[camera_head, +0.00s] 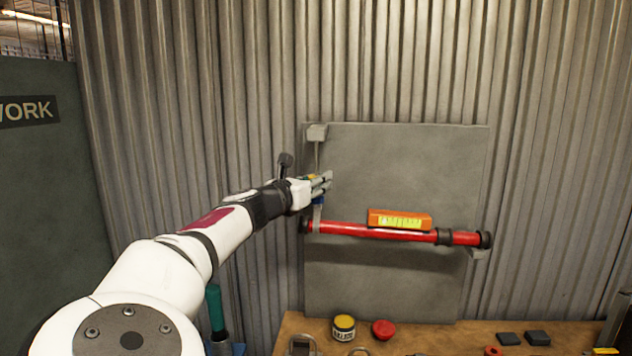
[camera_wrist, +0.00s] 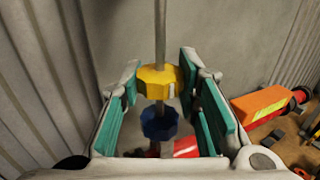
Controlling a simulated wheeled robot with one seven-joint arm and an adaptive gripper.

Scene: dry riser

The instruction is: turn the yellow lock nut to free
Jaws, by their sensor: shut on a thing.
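The yellow lock nut (camera_wrist: 159,81) sits on a thin vertical grey rod (camera_wrist: 160,30) in the wrist view. My gripper (camera_wrist: 160,84) has its green-padded fingers on either side of the nut, shut on it near the fingertips. A blue nut (camera_wrist: 159,124) is on the same rod just below the yellow one, between the fingers but apart from them. In the head view my gripper (camera_head: 322,182) reaches the rod in front of the grey panel's left part, and it hides most of the yellow nut. The blue nut (camera_head: 318,199) shows just beneath.
A red pipe (camera_head: 350,229) runs across the grey panel (camera_head: 410,160) below my gripper. An orange level (camera_head: 399,220) rests on it. A grey bracket (camera_head: 317,132) is above the rod. The bench (camera_head: 470,335) below holds a yellow-lidded tin (camera_head: 343,327) and a red cap (camera_head: 383,329).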

